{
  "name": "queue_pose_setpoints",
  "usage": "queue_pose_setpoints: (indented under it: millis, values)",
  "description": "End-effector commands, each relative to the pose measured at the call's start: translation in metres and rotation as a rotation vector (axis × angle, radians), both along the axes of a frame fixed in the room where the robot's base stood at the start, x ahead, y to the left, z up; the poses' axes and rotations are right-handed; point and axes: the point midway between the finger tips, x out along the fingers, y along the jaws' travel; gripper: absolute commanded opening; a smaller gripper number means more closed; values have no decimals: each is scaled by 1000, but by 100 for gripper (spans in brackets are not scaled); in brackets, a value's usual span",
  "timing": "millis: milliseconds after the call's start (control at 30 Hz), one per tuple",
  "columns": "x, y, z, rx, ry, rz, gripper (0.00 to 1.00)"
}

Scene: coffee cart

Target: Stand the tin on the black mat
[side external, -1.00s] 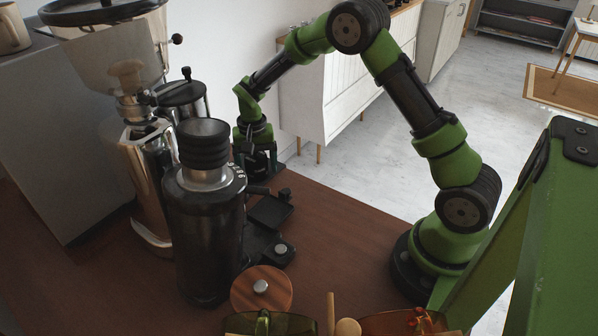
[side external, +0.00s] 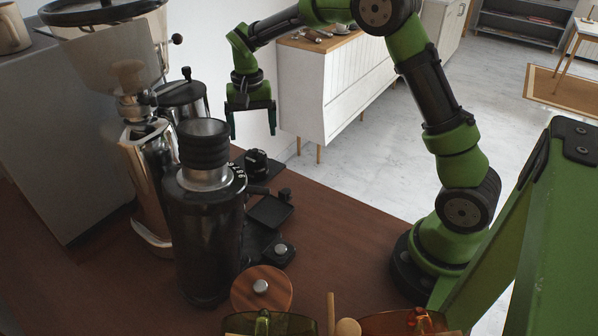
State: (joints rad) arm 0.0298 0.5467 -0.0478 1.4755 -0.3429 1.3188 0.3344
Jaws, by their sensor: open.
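My gripper (side external: 252,124) is raised, with its two fingers spread apart, pointing down and nothing between them. Below it, a small dark object (side external: 256,161) stands on a flat black piece that looks like the black mat (side external: 277,171), at the far end of the brown counter. This small object may be the tin, but its dark colour on black makes it hard to tell. The grinder partly hides the left side of this spot. My gripper is clear above the object, not touching it.
A black grinder (side external: 208,225) stands in front, beside a chrome grinder (side external: 146,180) and a lidded metal pot (side external: 183,98). A round wooden lid (side external: 262,298) and glass items (side external: 285,324) are at the front. The counter's right-hand part (side external: 335,235) is clear.

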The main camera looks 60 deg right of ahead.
Motion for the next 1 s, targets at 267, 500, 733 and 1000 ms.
queue_pose_setpoints:
  millis: [267, 500, 733, 1000]
  values:
    - [-18, 7, 39, 18, -58, 37, 88]
    - [-90, 30, 105, 57, -257, 174, 88]
    - [-171, 50, 131, 63, -462, 304, 88]
    - [-231, 62, 122, 44, -626, 401, 88]
